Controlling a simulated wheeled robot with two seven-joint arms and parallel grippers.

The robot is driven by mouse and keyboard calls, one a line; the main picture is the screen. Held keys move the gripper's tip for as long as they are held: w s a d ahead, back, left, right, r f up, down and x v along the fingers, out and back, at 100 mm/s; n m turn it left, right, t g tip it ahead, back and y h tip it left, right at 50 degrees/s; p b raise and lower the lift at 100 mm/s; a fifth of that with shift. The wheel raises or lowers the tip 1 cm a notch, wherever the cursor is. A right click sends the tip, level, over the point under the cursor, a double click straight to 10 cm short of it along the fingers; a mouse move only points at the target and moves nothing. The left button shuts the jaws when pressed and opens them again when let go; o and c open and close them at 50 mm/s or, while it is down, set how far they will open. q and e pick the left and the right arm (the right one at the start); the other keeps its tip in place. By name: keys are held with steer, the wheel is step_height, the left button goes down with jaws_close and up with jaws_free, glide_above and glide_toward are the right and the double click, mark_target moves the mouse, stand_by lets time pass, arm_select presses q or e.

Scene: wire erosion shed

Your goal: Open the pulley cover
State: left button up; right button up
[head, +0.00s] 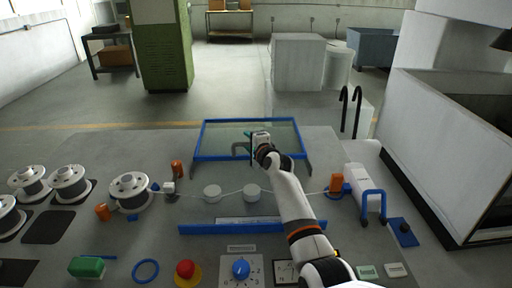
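The pulley cover (215,158) is a clear panel in a blue frame at the middle back of the grey worktop, with grey side brackets at its front corners. It appears raised at an angle; its exact tilt is hard to judge. Two white pulleys (212,193) (251,192) stand uncovered in front of it with a wire running past. My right gripper (248,148) is over the middle of the panel, near a small teal-green part there. Its fingers are small and partly hidden, so contact and opening cannot be judged. My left gripper is out of view.
White wire spools (130,190) stand at the left. A blue bar (252,228) crosses the front, with a red button (186,270) and blue knob (241,268) below. A white unit with a blue handle (373,204) and black hooks (351,110) are at the right.

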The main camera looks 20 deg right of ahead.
steer(key=v, duration=1.1)
steer(key=shift+s, duration=0.25)
